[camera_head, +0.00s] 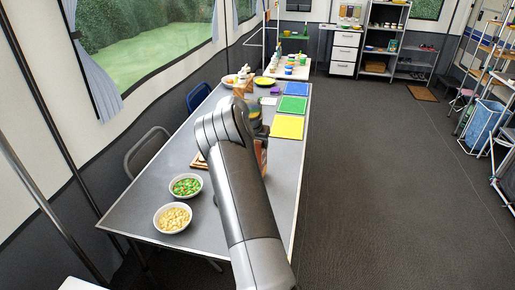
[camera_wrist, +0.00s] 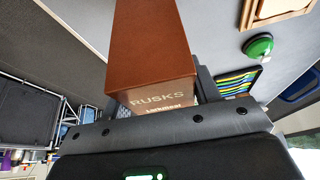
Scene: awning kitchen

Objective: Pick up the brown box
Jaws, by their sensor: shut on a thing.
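The brown box (camera_wrist: 150,45), marked "RUSKS", stands large in the wrist view between the two fingers of my gripper (camera_wrist: 162,92). The fingers are shut on its sides near the printed end. In the head view only a narrow part of the box (camera_head: 263,156) shows past my arm, over the right part of the long grey table (camera_head: 160,188). My arm hides most of the box and the gripper there. I cannot tell whether the box touches the table.
Two bowls, one with green bits (camera_head: 186,186) and one with pale pieces (camera_head: 172,218), stand left of my arm. Yellow (camera_head: 287,127), green (camera_head: 292,104) and blue (camera_head: 297,89) mats lie farther back. Chairs (camera_head: 148,152) line the left side. The floor (camera_head: 390,180) at right is clear.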

